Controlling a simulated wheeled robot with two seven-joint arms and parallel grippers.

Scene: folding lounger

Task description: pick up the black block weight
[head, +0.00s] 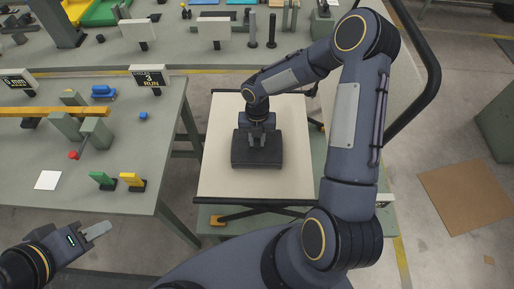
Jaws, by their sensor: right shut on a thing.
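The black block weight (257,158) is a dark, flat square block on the cream top of a lounger or cart (225,180) in the middle of the head view. My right gripper (257,140) points down over it and is shut on its top part. The block looks level; I cannot tell whether it touches the surface beneath. My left gripper (97,231) is at the lower left, away from the block, with its fingers seen from the side. I cannot tell how far apart they are.
A green-grey workbench (120,190) at left holds a red-knobbed clamp (92,140), green (103,180) and yellow (132,181) pieces and a white square (48,180). Another bench stands behind. A black curved handle (425,85) rises at right. Brown cardboard (465,195) lies on the floor.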

